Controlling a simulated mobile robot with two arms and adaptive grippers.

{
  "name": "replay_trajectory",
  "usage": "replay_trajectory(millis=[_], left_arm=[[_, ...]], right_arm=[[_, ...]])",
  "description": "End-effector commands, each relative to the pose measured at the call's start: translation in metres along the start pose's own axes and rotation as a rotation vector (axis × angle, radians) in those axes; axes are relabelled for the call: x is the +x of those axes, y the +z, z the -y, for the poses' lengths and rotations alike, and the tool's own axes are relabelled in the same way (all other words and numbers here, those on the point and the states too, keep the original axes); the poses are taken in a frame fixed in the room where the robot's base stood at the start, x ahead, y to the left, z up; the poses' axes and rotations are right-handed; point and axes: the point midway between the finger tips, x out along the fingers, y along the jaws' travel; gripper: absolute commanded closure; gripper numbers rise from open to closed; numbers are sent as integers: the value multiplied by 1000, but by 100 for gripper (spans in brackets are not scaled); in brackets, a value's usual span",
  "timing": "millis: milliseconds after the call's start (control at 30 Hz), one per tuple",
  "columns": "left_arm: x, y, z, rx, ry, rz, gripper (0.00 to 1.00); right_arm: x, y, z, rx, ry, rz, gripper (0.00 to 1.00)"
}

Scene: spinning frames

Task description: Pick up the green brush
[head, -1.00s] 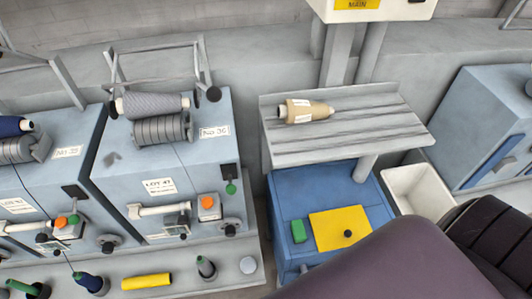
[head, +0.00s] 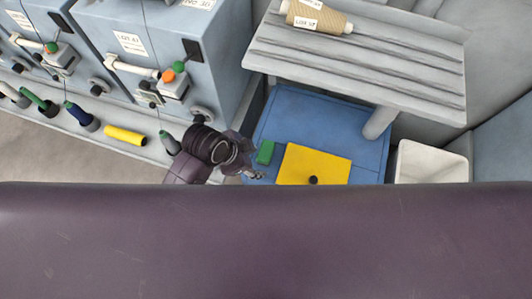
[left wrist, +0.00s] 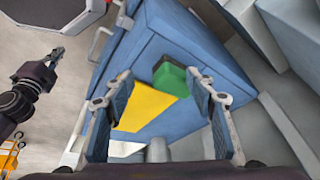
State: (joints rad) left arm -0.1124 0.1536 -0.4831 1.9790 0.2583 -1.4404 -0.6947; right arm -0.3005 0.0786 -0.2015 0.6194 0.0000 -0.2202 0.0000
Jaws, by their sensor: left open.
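The green brush (head: 265,153), a small green block, lies on the blue cabinet top (head: 295,110) beside a yellow plate (head: 312,163) with a black knob. My left gripper (head: 256,174) is close to the brush at the cabinet's left edge in the head view. In the left wrist view, its two fingers (left wrist: 160,78) are wide apart, with the green brush (left wrist: 170,82) showing between them, apart from both and nearer the right finger. Nothing is held. A dark arm with a small gripper (left wrist: 54,56), seemingly my right, shows at the left of that view; its jaws are too small to read.
A grey slatted shelf (head: 365,62) with a tan yarn cone (head: 317,17) overhangs the cabinet's back. A cream bin (head: 432,163) stands to the right. Spinning machines (head: 150,40) and a ledge with bobbins and a yellow tube (head: 125,135) are at left.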

Motion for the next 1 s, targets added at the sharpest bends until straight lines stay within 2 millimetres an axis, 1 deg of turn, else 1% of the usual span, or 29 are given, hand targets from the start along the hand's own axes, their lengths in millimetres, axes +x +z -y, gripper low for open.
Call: replay_trajectory(millis=[33,167,200,267,300,367,400,500,600,700,800,867,1000], left_arm=[[-1,-16,2,116,12,-13,49],[-2,-54,-2,480,62,-38,49],[-2,-65,-3,617,79,-41,49],[-2,-78,-5,849,110,-40,49],[-3,-84,-6,1012,134,-34,49],[-4,-89,-5,1253,176,-18,49],[-5,-89,-3,1403,208,-5,49],[-9,-83,6,1725,292,34,49],[-13,-73,17,1957,378,68,49],[-17,-65,27,2103,444,91,49],[-18,-60,32,2175,485,100,49],[-15,-56,32,2193,496,100,49],[-1,-50,30,2198,498,99,49]], right_arm=[[2,-2,4,1,-5,-3,100],[4,-5,9,1,-10,-8,100],[5,-5,9,1,-10,-8,100],[6,-5,8,1,-9,-8,100],[7,-4,7,0,-8,-7,100],[8,-4,5,0,-5,-7,100],[9,-3,3,-1,-3,-6,100],[11,-2,-1,0,1,-5,100],[12,-1,-4,1,5,-4,100],[13,-1,-5,2,6,-3,100],[13,0,-5,2,6,-2,100],[13,0,-5,2,6,-2,100],[13,0,-5,2,6,-1,100]])
